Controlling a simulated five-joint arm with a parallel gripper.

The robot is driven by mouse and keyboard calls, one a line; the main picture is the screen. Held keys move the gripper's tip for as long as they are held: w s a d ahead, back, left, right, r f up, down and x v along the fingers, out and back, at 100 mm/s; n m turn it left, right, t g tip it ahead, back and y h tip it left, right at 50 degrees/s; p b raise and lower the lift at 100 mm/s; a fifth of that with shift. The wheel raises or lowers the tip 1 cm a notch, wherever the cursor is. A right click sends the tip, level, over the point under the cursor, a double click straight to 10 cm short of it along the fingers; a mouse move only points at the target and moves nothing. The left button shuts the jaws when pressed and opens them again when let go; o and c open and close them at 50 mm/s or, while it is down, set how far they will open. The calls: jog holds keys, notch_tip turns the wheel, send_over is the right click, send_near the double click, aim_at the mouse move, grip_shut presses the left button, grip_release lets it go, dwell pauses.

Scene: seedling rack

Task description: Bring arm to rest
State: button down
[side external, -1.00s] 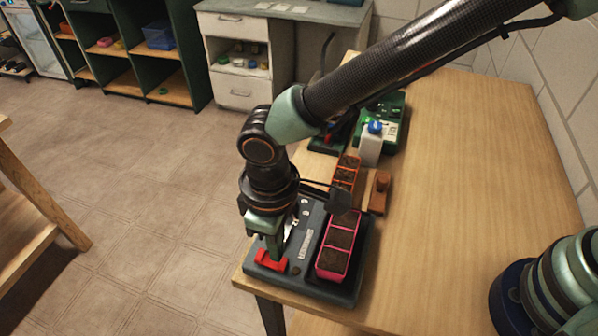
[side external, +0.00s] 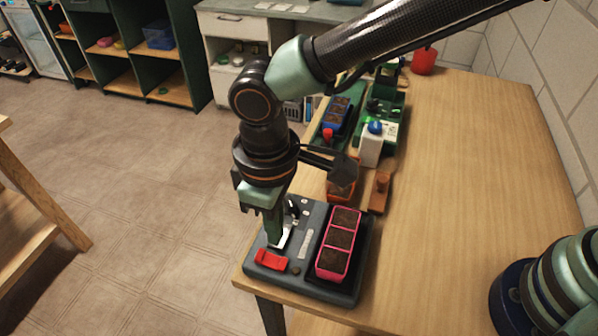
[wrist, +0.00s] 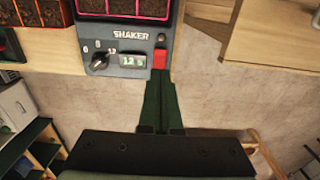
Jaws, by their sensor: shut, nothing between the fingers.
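My gripper (side external: 274,238) is shut and empty, pointing down above the front left of the grey shaker (side external: 316,282). Its fingertips are a little above and behind the red paddle (side external: 271,260) in the side view. In the wrist view my closed fingers (wrist: 160,88) reach toward the red paddle (wrist: 160,60); a small gap to it cannot be judged there. The shaker (wrist: 98,47) shows a dial (wrist: 100,58) and a lit display (wrist: 132,61). A pink tray with soil cells (side external: 339,242) sits on the shaker.
A red object (side external: 424,61) stands at the far end.

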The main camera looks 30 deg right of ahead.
jog(key=w+d+r+m+t+y, duration=0.1)
jog(key=w+d+r+m, duration=0.15)
jog(key=d+r, duration=0.4)
jog(key=w+d+r+m+t, duration=0.1)
jog(key=w+d+r+m, duration=0.2)
jog(key=d, duration=0.7)
jog(key=s+d+r+m+t, duration=0.1)
jog(key=s+d, duration=0.1)
jog(key=d, duration=0.7)
jog(key=s+d+r+m+t+h, duration=0.1)
jog(key=s+d+r+m+t, duration=0.1)
jog(key=d, duration=0.8)
jog(key=shift+s+r+t, duration=0.2)
jog(key=shift+r+t, duration=0.05)
jog(key=shift+t, duration=0.05)
